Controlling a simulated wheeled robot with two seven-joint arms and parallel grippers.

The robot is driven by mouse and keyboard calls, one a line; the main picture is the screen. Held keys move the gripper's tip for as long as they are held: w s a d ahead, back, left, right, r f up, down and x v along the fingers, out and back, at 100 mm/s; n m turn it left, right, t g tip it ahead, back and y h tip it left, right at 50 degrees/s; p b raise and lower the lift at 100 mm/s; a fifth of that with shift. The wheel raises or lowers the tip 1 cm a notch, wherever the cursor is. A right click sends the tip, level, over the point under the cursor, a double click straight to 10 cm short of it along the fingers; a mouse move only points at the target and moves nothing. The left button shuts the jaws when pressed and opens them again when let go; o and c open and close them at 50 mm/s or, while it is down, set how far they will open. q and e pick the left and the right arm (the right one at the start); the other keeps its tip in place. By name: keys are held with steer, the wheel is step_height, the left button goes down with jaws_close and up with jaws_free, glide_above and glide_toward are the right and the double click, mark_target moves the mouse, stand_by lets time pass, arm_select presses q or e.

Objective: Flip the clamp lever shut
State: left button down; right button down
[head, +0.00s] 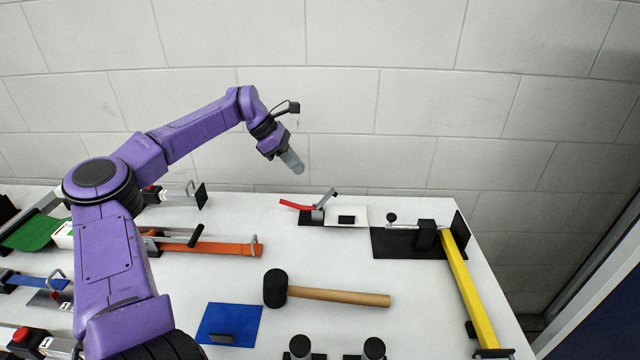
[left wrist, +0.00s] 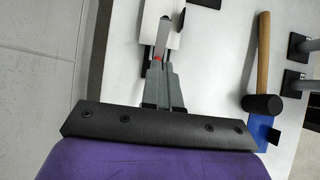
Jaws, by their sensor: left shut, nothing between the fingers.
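The toggle clamp has a red-handled lever (head: 296,205) that points left and lies low, and a grey metal arm (head: 328,198) that tilts up to the right. It sits on a white plate (head: 361,212) near the back edge of the table. My left gripper (head: 296,165) is shut and empty, above and slightly left of the clamp, apart from it in the head view. In the left wrist view the shut fingers (left wrist: 160,82) point at the clamp, whose grey arm (left wrist: 162,38) shows beyond them. The fingers hide most of the red lever there. My right gripper is out of view.
A mallet (head: 330,295) lies in front of the clamp, beside a blue plate (head: 229,323). A yellow bar (head: 466,290) and black fixture (head: 395,243) stand to the right. An orange strip (head: 220,249) lies left. A block wall (head: 420,110) rises behind the table.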

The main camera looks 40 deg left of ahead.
mark_target(327, 194)
arm_select(q)
steer(key=x, duration=0.3)
steer(key=p+x, duration=0.1)
steer(key=x, duration=0.2)
steer(key=d+x, duration=0.1)
steer(key=x, duration=0.1)
steer(key=shift+w+d+r, duration=0.1)
steer(key=shift+w+d, duration=0.05)
steer(key=shift+w, duration=0.4)
